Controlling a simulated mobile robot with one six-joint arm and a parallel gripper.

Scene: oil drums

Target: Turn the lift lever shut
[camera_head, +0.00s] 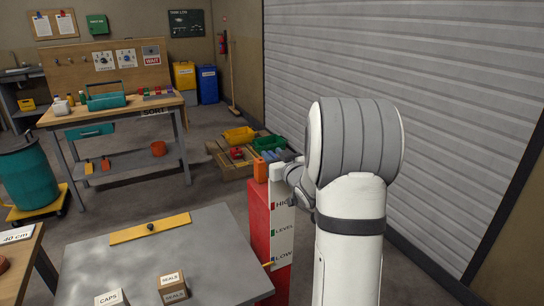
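I cannot make out a lift lever for certain. A red cabinet (258,222) stands at the middle, with a white gauge board (282,235) marked HIGH, LEVEL and LOW on its front. A small yellow pointer (268,264) sits near LOW. An orange block-like part (260,170) is at the cabinet's top. My gripper (283,157) is just beyond that part, mostly hidden by my white and grey arm; its fingers are too small to judge. A yellow bar with a black knob (150,227) lies on the grey table (90,262) at front left.
Boxes marked SEALS (172,287) and CAPS (110,298) stand on the grey table's near edge. Behind are a wooden pallet (222,155) with coloured bins, a workbench (115,108) and a teal drum (27,178). A ribbed shutter (440,90) closes the right side.

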